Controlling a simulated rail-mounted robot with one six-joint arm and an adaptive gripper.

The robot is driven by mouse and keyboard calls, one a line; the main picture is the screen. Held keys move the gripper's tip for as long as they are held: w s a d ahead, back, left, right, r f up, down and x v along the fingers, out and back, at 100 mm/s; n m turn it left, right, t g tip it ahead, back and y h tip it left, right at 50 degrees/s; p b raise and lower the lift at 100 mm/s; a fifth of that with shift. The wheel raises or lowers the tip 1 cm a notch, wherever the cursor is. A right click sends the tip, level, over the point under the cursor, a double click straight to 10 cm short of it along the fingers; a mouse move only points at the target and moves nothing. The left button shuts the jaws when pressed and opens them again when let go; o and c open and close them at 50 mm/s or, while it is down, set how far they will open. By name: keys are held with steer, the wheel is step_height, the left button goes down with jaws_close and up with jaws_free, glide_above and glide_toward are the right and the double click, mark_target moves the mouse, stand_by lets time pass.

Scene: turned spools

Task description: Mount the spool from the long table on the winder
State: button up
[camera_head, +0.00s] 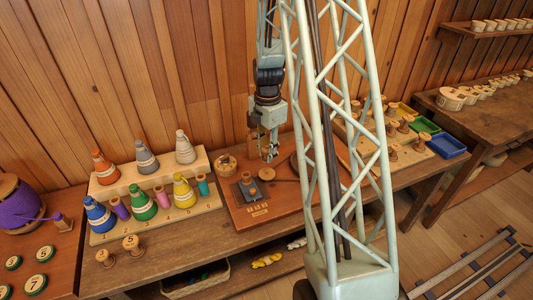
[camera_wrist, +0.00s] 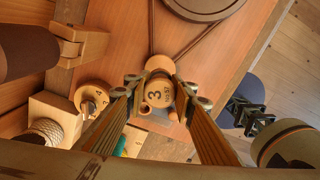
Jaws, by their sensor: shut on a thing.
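My gripper (camera_head: 269,153) hangs over the back of the winder (camera_head: 238,211), a reddish board on the long table (camera_head: 215,250). In the wrist view my gripper (camera_wrist: 158,88) is shut on a pale wooden spool (camera_wrist: 157,94) whose end face is marked 3. A large round wheel (camera_wrist: 205,6) of the winder lies ahead, with two dark cords running from it towards the spool. A round wooden part (camera_wrist: 160,63) shows just behind the spool. I cannot tell whether the spool touches the winder.
A stepped rack (camera_head: 207,200) of coloured thread cones stands left of the winder. Two wooden spools, one (camera_head: 132,244) and another (camera_head: 105,258), stand in front of it. Small wooden spools and coloured trays (camera_head: 447,145) lie to the right. My lattice column blocks part of the view.

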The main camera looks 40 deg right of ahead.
mark_target(267, 171)
steer(key=shift+f, duration=0.15)
steer(key=shift+f+b, duration=0.75)
steer(key=shift+f, duration=0.95)
steer(key=shift+f+b, duration=0.6)
steer(key=shift+f, duration=0.25)
steer(key=shift+f, duration=0.1)
steer(key=shift+f+b, duration=0.3)
steer(key=shift+b, duration=0.05)
steer(key=shift+f+b, duration=0.6)
steer(key=shift+b, duration=0.05)
stand_by(1.5)
steer(key=o, duration=0.5)
steer(key=shift+r, duration=0.15)
steer(key=shift+r+p, duration=2.6)
steer(key=shift+r, duration=2.8)
